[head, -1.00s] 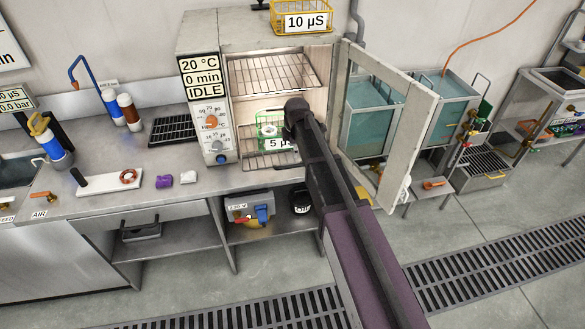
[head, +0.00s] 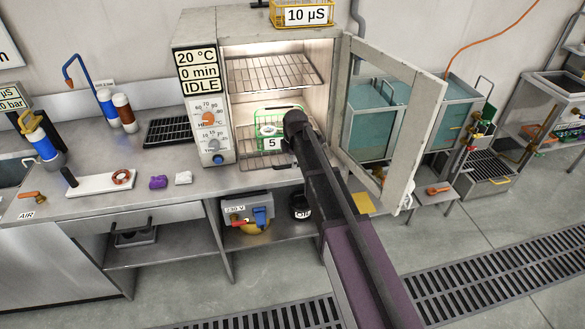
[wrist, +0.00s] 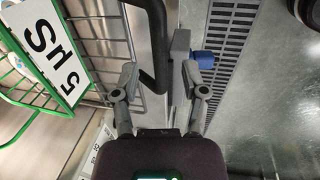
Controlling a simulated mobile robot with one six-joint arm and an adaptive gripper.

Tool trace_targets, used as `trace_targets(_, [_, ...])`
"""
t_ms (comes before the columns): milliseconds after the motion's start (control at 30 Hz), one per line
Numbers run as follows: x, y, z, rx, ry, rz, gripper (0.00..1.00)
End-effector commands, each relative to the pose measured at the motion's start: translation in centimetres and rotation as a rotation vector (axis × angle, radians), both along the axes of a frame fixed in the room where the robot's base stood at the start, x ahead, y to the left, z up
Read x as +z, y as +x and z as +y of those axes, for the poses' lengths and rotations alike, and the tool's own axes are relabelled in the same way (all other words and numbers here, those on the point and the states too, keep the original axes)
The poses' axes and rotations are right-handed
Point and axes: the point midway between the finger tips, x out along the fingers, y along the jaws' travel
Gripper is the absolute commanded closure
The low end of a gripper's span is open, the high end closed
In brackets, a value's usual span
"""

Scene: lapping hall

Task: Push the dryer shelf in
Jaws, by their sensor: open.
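The dryer (head: 205,140) stands on the bench with its door (head: 425,120) swung open to the right. An upper wire shelf (head: 275,72) sits inside. A lower wire shelf (head: 250,163) carries a green basket (head: 260,120) with a "5 µS" card, and its front appears to reach the opening. My arm hides its right part. In the wrist view the shelf wires (wrist: 108,35) and the card (wrist: 45,50) lie at left. My gripper (wrist: 160,75) is open, its fingers on either side of a dark curved bar (wrist: 152,45). I cannot tell if they touch it.
A yellow basket (head: 300,14) marked 10 µS stands on top of the dryer. The open door and water tanks (head: 375,110) are at right. A white board (head: 100,183) and small purple piece (head: 158,182) lie on the bench at left. The floor in front has a grating (head: 480,290).

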Motion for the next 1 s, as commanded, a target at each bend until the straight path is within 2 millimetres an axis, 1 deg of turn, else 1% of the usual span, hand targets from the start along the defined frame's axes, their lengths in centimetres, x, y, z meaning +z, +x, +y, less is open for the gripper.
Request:
trace_targets(33, [-0.8, 0.1, 0.0, 0.0, 0.0, 0.0, 0.43])
trace_targets(300, [-2.0, 0.4, 0.1, 0.0, 0.0, 0.0, 0.43])
trace_targets(767, [-2.2, 0.4, 0.1, 0.0, 0.0, 0.0, 0.43])
trace_targets(800, [-2.2, 0.4, 0.1, 0.0, 0.0, 0.0, 0.46])
trace_targets(867, [-2.2, 0.4, 0.1, 0.0, 0.0, 0.0, 0.64])
trace_targets(900, [-2.2, 0.4, 0.1, 0.0, 0.0, 0.0, 0.76])
trace_targets(967, [-2.2, 0.4, 0.1, 0.0, 0.0, 0.0, 0.94])
trace_targets(1000, [-2.2, 0.4, 0.1, 0.0, 0.0, 0.0, 1.0])
